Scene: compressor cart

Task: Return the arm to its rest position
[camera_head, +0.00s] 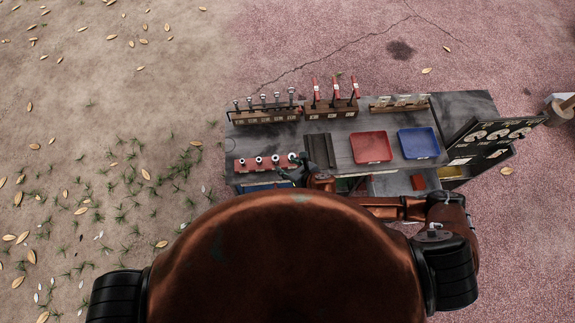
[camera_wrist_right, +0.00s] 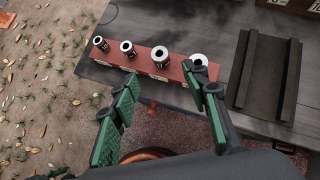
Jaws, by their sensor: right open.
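My right arm (camera_head: 400,207) comes in from the right of my body in the head view and bends in front of it to the cart's front edge. My right gripper (camera_head: 288,172) is at the right end of a red socket rail there. In the right wrist view the gripper (camera_wrist_right: 165,90) has its green-padded fingers spread wide, with nothing between the pads. The red rail (camera_wrist_right: 150,66) carries several metal sockets; the right fingertip overlaps its right end in the picture, and contact cannot be told. My left gripper is not in view.
The dark cart top (camera_head: 345,135) holds a red tray (camera_head: 371,147), a blue tray (camera_head: 418,142), a dark grooved block (camera_head: 320,151) and racks of tools (camera_head: 265,113) along the back. A panel with round dials (camera_head: 495,135) stands at the right. Open ground lies left.

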